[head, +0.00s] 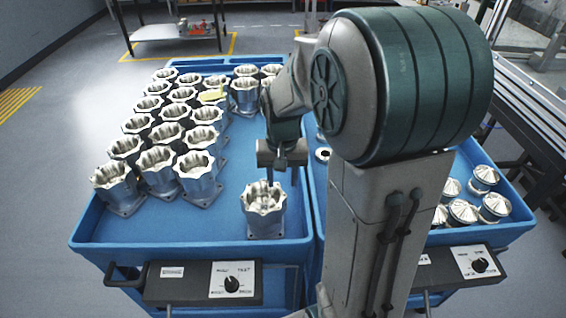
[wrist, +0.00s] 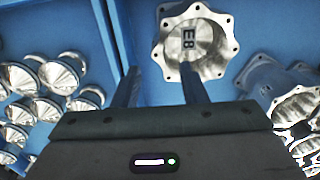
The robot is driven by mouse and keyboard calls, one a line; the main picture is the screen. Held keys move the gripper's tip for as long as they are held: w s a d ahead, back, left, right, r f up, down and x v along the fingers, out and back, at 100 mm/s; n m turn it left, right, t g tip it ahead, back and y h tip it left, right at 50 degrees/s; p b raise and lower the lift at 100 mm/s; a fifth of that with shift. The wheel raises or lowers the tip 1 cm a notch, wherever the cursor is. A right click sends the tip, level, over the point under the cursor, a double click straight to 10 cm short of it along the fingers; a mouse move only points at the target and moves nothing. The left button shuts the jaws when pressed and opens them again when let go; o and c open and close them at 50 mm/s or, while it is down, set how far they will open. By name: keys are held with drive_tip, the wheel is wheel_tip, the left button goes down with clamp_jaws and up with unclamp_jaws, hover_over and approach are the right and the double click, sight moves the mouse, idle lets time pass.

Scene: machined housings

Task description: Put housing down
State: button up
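A silver machined housing (head: 263,212) with a scalloped rim stands upright at the front right of the left blue tray (head: 225,235). It also shows in the wrist view (wrist: 220,62), with dark "E8" lettering inside. My gripper (head: 268,178) is right above and behind this housing, fingers pointing down. In the wrist view my gripper (wrist: 160,85) has its two fingers apart with nothing held between them. The right finger overlaps the housing's near rim; I cannot tell whether it touches. The left finger is clear of it.
The right blue tray (head: 480,237) holds several round metal parts (head: 462,211). Bare tray surrounds the front housing. My arm hides part of the right tray.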

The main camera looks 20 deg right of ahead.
drive_tip(key=s+a+r+n+t, duration=0.1)
drive_tip(key=s+a+r, duration=0.1)
drive_tip(key=s, duration=0.4)
drive_tip(key=s+a+r+n+t, duration=0.2)
drive_tip(key=s+r, duration=0.2)
drive_tip(key=s, duration=0.3)
drive_tip(key=shift+r+n, duration=0.3)
drive_tip(key=shift+r, duration=0.05)
